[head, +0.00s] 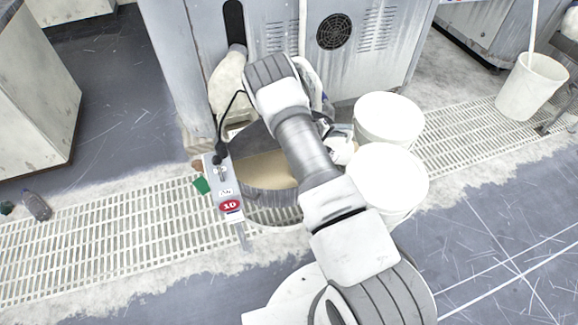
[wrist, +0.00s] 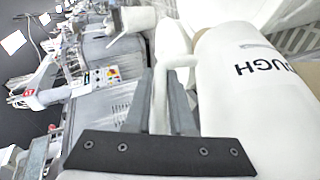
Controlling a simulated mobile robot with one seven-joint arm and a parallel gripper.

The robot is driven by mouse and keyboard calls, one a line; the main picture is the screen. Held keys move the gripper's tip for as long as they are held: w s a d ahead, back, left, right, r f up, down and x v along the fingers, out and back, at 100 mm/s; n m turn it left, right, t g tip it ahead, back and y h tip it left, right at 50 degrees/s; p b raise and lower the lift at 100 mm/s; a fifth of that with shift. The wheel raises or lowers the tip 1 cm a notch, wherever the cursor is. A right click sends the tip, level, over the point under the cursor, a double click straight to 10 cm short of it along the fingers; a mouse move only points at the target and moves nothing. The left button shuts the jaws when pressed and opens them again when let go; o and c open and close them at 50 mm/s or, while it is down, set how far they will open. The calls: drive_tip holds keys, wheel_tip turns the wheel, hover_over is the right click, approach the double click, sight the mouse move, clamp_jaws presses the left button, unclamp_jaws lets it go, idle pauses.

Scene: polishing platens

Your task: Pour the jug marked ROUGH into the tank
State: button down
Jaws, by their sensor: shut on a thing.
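The white jug (wrist: 255,85) fills the right of the wrist view, tilted, with the dark letters "OUGH" upside down on its side. My gripper (wrist: 160,95) is shut on the jug's white handle, which shows between the two grey fingers. In the head view my arm hides the fingers and most of the held jug. The grey tank (head: 268,196), with tan contents inside, stands on the floor grating left of my forearm and is partly covered by it. I cannot see any liquid flowing.
Two white buckets (head: 390,118) stand right of my arm. A box marked 10 (head: 228,190) with a black cable is at the tank's left. A pale container (head: 228,82) stands behind, against the grey cabinet (head: 380,50). A small bottle (head: 37,206) is at far left.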

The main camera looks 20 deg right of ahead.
drive_tip(key=shift+w+a+f+h+b, duration=0.2)
drive_tip(key=shift+a+h+b, duration=0.3)
drive_tip(key=shift+a+b, duration=0.2)
idle(1.1)
drive_tip(key=shift+w+a+r+n+h+b, duration=0.15)
drive_tip(key=shift+a+h+b, duration=0.25)
drive_tip(key=shift+a+b, duration=0.4)
drive_tip(key=shift+w+a+n+h+b, duration=0.25)
drive_tip(key=shift+a+h+b, duration=0.25)
drive_tip(key=shift+a, duration=0.35)
idle(0.6)
